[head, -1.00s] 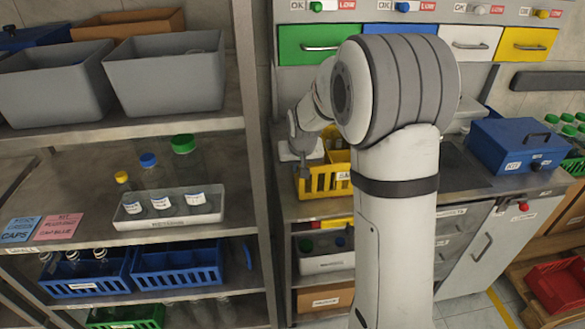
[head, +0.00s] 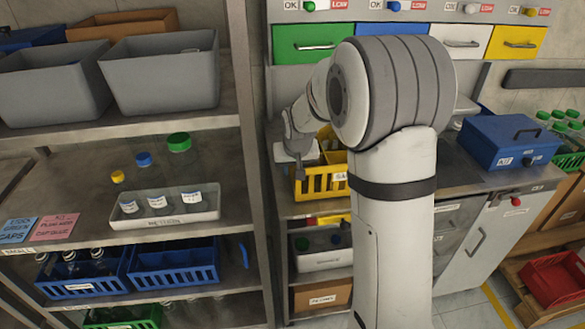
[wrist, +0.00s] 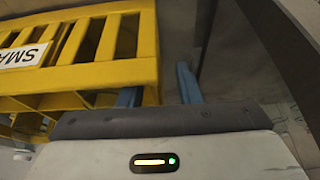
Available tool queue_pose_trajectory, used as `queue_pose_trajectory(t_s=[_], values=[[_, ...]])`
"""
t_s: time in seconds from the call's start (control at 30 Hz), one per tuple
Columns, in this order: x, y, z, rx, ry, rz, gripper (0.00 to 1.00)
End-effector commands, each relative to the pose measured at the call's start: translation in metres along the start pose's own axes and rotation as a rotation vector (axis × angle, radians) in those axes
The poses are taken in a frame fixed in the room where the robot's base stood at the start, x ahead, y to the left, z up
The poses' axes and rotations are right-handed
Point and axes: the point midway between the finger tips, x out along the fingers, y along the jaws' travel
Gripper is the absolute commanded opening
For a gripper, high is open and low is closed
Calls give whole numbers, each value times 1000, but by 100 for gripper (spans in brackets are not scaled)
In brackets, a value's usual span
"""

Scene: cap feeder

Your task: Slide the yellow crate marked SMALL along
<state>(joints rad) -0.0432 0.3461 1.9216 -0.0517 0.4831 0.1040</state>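The yellow crate (head: 325,184) stands on the counter behind my arm, which hides part of it in the head view. In the wrist view the slatted yellow crate (wrist: 105,72) fills the upper left, its white label partly cut off and reading "SMA". My gripper (head: 298,172) is at the crate's left end in the head view. In the wrist view its two blue fingers stand apart, and my gripper (wrist: 158,86) has the crate's end wall between them. One finger is partly hidden by the slats; the other is outside, with a visible gap to the wall.
A shelf post (head: 247,150) stands close left of my gripper. The rack's white tray (head: 165,222) holds several bottles. A blue toolbox (head: 508,143) stands on the counter to the right. Coloured drawers, such as the green one (head: 290,46), hang above.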

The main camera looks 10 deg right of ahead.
Motion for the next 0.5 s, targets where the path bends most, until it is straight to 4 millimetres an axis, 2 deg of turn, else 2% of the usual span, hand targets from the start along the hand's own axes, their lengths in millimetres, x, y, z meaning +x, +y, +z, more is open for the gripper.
queue_pose_trajectory(t_s=[0.17,0.5], values=[[-9,0,-1,0,4,0,31],[-63,0,0,0,3,0,31]])
